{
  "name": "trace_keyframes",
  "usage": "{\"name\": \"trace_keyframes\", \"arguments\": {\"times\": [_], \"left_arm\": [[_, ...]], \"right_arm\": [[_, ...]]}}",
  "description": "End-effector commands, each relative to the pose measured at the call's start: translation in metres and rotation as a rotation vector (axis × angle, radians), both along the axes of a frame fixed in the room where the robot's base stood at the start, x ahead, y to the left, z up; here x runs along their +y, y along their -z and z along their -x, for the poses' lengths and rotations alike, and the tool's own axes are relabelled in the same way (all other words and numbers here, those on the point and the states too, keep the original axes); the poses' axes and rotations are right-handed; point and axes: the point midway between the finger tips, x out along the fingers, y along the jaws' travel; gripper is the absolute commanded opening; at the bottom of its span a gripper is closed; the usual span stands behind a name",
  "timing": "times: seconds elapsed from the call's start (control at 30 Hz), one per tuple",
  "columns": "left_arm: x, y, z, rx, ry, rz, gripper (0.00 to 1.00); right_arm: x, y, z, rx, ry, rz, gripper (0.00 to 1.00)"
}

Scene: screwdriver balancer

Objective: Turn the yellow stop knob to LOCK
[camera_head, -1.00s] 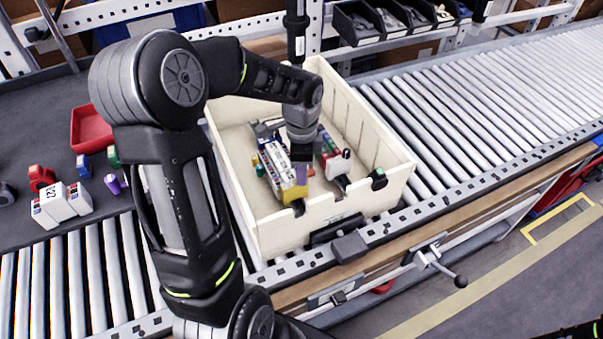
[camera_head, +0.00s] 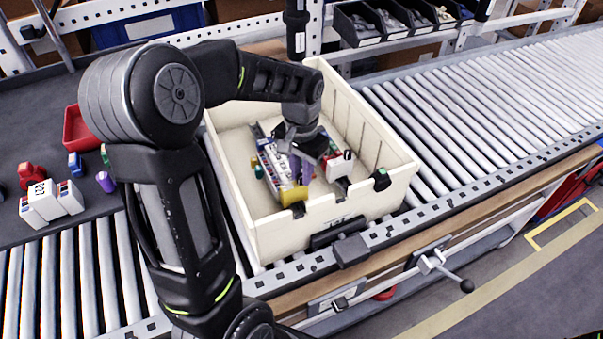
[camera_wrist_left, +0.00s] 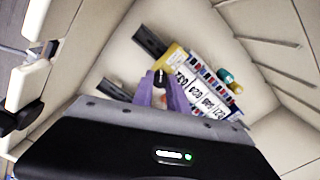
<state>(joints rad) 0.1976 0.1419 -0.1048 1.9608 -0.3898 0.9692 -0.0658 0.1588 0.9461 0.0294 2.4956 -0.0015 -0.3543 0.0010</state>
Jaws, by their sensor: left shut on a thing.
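My left gripper (camera_head: 299,158) is low inside the cream crate (camera_head: 270,235). In the left wrist view its two purple fingers (camera_wrist_left: 166,90) are close together around a small dark part that I cannot name. A yellow part (camera_head: 294,196) sits at the near end of a white labelled strip of modules in the crate. In the left wrist view the yellow part (camera_wrist_left: 175,56) is just beyond the fingertips. Whether they touch it is unclear. I cannot tell whether it is the stop knob, and no LOCK mark is readable. My right gripper is out of view.
The crate stands on a roller conveyor (camera_head: 480,110), its walls close around the gripper. A clamp handle (camera_head: 466,285) sticks out at the front rail. Small coloured parts and a white block (camera_head: 45,200) lie on the dark table at left. Dark bins (camera_head: 380,22) stand behind.

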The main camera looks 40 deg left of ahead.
Motion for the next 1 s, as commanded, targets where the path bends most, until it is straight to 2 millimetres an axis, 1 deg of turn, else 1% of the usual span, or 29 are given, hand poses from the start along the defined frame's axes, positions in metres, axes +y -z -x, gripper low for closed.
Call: {"name": "trace_keyframes", "arguments": {"times": [0.1,0.3,0.53,0.83,0.87,1.0], "left_arm": [[0.0001,0.0001,-0.0006,-0.002,-0.073,0.0,0.0],[-0.0001,-0.0002,-0.0006,-0.002,-0.155,0.0,0.0],[0.0001,-0.0005,-0.0004,-0.001,-0.187,0.0,0.0],[0.0001,-0.0005,-0.0004,-0.001,-0.187,0.0,0.0],[0.0001,-0.0005,-0.0004,-0.001,-0.187,0.0,0.2],[0.0001,-0.0004,-0.0003,-0.001,-0.187,0.0,0.32]], "right_arm": [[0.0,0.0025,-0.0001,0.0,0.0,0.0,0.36],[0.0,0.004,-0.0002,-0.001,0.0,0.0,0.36],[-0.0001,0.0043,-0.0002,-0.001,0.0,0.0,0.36],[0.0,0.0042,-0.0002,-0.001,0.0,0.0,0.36],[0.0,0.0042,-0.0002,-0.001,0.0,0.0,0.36],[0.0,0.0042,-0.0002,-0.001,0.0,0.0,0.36]]}}
